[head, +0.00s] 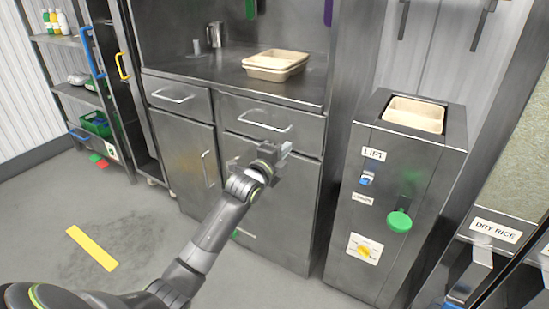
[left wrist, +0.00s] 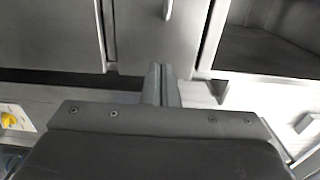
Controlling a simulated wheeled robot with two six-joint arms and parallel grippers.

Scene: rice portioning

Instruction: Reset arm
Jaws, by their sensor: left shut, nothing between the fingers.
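My left arm (head: 215,235) reaches in from the bottom left of the head view. Its gripper (head: 284,150) is shut and empty in front of the steel cabinet, near a drawer handle (head: 265,121). I cannot tell whether it touches the cabinet. In the left wrist view the two fingers (left wrist: 161,80) are together, with nothing between them. My right gripper is not in view.
Stacked beige trays (head: 275,62) stand on the steel counter (head: 190,66). A lift unit (head: 385,185) holding a beige tray (head: 414,113) stands to the right, beside a dry rice dispenser (head: 495,230). A shelf rack (head: 85,90) is at left. Floor with a yellow strip (head: 91,248) is clear.

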